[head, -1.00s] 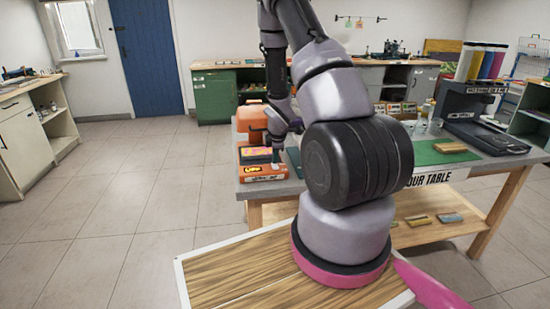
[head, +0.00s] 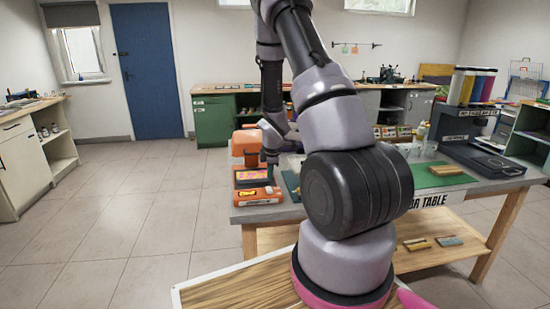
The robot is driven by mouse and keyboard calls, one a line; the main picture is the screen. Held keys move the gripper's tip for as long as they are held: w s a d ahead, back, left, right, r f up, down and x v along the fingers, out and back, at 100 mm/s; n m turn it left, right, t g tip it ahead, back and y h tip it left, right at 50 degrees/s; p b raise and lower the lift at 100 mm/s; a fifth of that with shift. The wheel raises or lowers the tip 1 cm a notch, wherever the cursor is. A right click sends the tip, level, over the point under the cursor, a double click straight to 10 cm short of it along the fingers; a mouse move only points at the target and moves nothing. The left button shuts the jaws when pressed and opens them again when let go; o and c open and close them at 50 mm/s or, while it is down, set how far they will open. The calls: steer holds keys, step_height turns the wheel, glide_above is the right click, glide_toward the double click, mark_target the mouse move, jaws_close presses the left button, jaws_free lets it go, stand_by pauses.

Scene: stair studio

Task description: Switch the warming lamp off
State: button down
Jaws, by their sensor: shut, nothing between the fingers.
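The warming lamp appears to be the orange device at the left end of the table. Its orange hood (head: 244,144) stands above a low orange base (head: 256,195) with a pale label on its front. A dark panel with a pink and yellow patch (head: 251,176) lies on the base, under the hood. My gripper (head: 270,174) is shut and empty, pointing down at the right side of the lamp, close to the base. I cannot tell whether it touches. The switch is too small to make out, and I cannot tell whether the lamp is lit.
My arm hides the middle of the grey work table (head: 300,211). Right of it are a green mat (head: 456,182) with a yellowish block (head: 446,170), a dark machine (head: 462,135) and clear cups (head: 428,149). Open floor (head: 150,215) lies to the left.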

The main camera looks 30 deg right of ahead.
step_height(320, 180, up, 10)
steer(key=shift+s+a, duration=0.15)
steer(key=shift+s, duration=0.25)
stand_by(0.3)
step_height(320, 180, up, 11)
steer(key=m, duration=0.5)
glide_above(270, 191)
steer(key=s+a, duration=0.2)
steer(key=s, duration=0.1)
steer(key=s+a+r+m+t, duration=0.1)
steer(key=s+a+r+m, duration=0.2)
steer(key=s+r+m, duration=0.35)
steer(key=s+a+r+m+y, duration=0.1)
steer(key=s+a+r+m, duration=0.2)
steer(key=s, duration=0.5)
steer(key=s+a+r+m+t+y, duration=0.1)
steer(key=s+a+r+m, duration=0.3)
steer(key=s+r, duration=0.4)
steer(key=shift+s+a+t+y, duration=0.25)
steer(key=shift+a+t+y, duration=0.05)
steer(key=shift+a+y, duration=0.35)
steer(key=shift+m, duration=0.25)
